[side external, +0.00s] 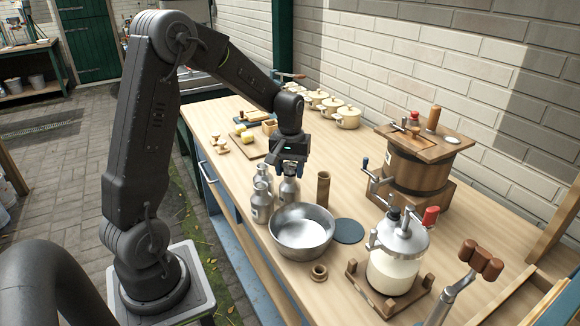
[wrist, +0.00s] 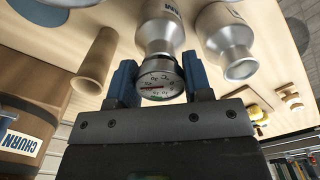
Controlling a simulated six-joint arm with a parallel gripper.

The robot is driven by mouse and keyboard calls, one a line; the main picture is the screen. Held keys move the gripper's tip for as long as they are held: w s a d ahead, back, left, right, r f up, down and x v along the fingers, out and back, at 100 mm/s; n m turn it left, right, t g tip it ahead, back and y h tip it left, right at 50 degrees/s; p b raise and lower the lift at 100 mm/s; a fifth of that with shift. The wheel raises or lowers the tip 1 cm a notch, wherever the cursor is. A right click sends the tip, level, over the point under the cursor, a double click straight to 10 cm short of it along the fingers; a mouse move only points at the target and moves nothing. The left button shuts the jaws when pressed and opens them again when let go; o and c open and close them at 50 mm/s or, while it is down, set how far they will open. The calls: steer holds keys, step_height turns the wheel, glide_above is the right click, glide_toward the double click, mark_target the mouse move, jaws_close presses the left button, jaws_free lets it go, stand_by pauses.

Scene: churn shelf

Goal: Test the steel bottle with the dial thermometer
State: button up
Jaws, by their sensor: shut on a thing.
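My gripper (side external: 289,165) points down just above the mouth of a steel bottle (side external: 289,192). In the wrist view, my gripper (wrist: 160,82) is shut on the dial thermometer (wrist: 160,80), with its white round face toward the camera. The same bottle (wrist: 160,35) shows right behind the dial, lined up with it. The thermometer's stem is hidden, so I cannot tell how far it is inside the neck. A second bottle (wrist: 228,45) also shows in the wrist view.
A brown cylinder (side external: 323,188) stands close to the right of the bottle. A steel bowl (side external: 302,232) sits in front, with a dark round mat (side external: 348,231) beside it. A wooden churn (side external: 418,170) and a glass churn jar (side external: 396,262) stand further right. Several cream pots (side external: 347,117) line the back.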

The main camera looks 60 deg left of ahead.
steer(key=shift+f, duration=0.45)
stand_by(0.5)
steer(key=o, duration=0.8)
steer(key=c, duration=0.4)
steer(key=shift+o, duration=0.2)
steer(key=shift+r, duration=0.15)
steer(key=shift+r, duration=2.45)
steer(key=o, duration=0.8)
